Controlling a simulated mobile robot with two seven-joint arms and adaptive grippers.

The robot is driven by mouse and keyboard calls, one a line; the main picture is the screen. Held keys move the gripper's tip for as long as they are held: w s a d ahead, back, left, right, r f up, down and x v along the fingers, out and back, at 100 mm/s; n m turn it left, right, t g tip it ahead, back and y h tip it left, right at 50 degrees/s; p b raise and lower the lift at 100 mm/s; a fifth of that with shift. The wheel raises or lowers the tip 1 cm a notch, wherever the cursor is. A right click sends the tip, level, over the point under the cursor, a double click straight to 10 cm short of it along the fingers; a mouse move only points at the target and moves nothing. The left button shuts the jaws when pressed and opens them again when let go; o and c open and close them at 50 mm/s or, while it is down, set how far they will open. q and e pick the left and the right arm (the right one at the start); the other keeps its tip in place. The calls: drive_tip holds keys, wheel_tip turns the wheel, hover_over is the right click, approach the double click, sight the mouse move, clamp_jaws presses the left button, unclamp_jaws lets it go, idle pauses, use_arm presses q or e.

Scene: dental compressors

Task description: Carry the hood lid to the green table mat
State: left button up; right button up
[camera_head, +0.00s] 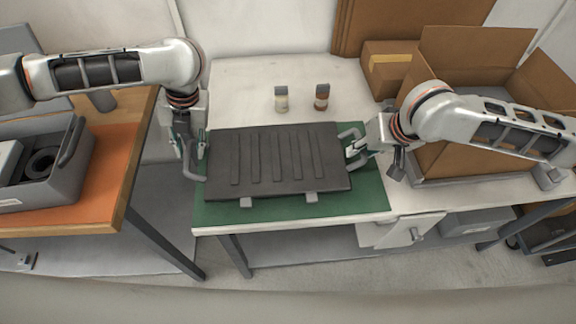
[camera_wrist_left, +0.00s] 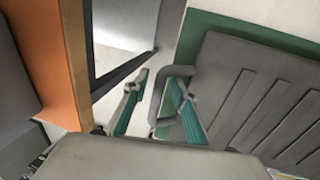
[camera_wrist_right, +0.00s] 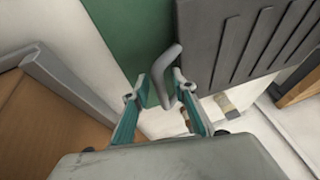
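The hood lid (camera_head: 268,160) is a dark grey ribbed panel with a loop handle at each end. It lies flat over the green table mat (camera_head: 290,210) and appears to rest on it; the mat shows along its front and sides. My left gripper (camera_head: 191,150) is at the left handle (camera_head: 192,174), fingers apart with the handle bar (camera_wrist_left: 160,98) between them. My right gripper (camera_head: 358,150) is at the right handle (camera_head: 350,133), fingers apart around the bar (camera_wrist_right: 171,68). Exact finger contact is unclear in both wrist views.
Two small jars, one pale (camera_head: 281,99) and one brown (camera_head: 321,98), stand behind the lid on the white table (camera_head: 235,85). An open cardboard box (camera_head: 470,75) is at right. An orange-topped table (camera_head: 90,195) with a grey bin (camera_head: 60,180) is at left.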

drive_tip(key=shift+r, duration=0.15)
use_arm(q)
drive_tip(key=v, duration=1.2)
use_arm(e)
drive_tip(key=v, duration=1.2)
drive_tip(key=shift+d, duration=0.1)
